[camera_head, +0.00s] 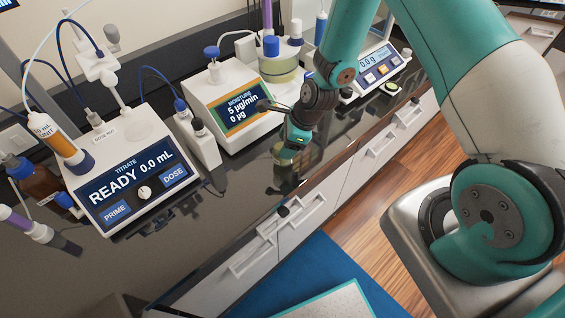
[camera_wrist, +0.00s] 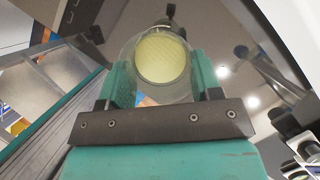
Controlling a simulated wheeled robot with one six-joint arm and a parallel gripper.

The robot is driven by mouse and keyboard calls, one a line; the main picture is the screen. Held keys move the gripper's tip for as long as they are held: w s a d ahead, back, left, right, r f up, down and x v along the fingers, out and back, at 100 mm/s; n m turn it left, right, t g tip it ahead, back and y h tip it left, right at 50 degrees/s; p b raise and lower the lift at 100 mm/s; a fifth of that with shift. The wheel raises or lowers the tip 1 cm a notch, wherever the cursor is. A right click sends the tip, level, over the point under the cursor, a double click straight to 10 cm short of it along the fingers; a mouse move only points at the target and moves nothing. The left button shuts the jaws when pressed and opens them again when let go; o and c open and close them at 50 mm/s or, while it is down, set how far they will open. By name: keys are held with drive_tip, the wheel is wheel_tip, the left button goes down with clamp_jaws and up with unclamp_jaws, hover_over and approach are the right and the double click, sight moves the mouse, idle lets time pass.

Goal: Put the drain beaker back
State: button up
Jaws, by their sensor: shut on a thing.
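The drain beaker (camera_wrist: 163,60) is clear glass with pale yellow liquid in it. In the wrist view it sits between the two teal fingers of my gripper (camera_wrist: 163,88), which are shut on it. In the head view my gripper (camera_head: 287,152) is low over the dark bench top, near its front edge and in front of the moisture meter (camera_head: 240,114). The lower part of the beaker is hard to make out there, and I cannot tell whether it touches the bench.
The titrator (camera_head: 140,180) stands at the left and a balance (camera_head: 372,75) at the back right. A yellow-filled vessel (camera_head: 279,70) stands behind the moisture meter. Glossy bench top (camera_head: 215,215) lies clear left of my gripper. Drawers (camera_head: 275,235) line the bench front.

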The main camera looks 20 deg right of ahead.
drive_tip(key=shift+f, duration=0.55)
drive_tip(key=shift+f+b, duration=0.3)
drive_tip(key=shift+b, duration=0.15)
drive_tip(key=o, duration=1.2)
drive_tip(key=shift+o, duration=0.2)
drive_tip(key=b+v, duration=0.3)
drive_tip(key=v, duration=1.4)
drive_tip(key=shift+d+b, duration=0.2)
drive_tip(key=shift+b, duration=0.1)
drive_tip(key=shift+s+r, duration=0.15)
drive_tip(key=s+a+r+n+b, duration=0.2)
drive_tip(key=s+a+n, duration=0.2)
drive_tip(key=n, duration=0.6)
drive_tip(key=s+a+r+n+g+b, duration=0.1)
drive_tip(key=s+a+r+n+b, duration=0.1)
drive_tip(key=s+n, duration=0.7)
drive_tip(key=s+a+r+n+b, duration=0.2)
drive_tip(key=s+a+r+n, duration=0.2)
drive_tip(key=n, duration=0.6)
drive_tip(key=s+a, duration=0.1)
drive_tip(key=s, duration=0.1)
drive_tip(key=shift+s+a+n+g, duration=0.3)
drive_tip(key=shift+s+a, duration=0.1)
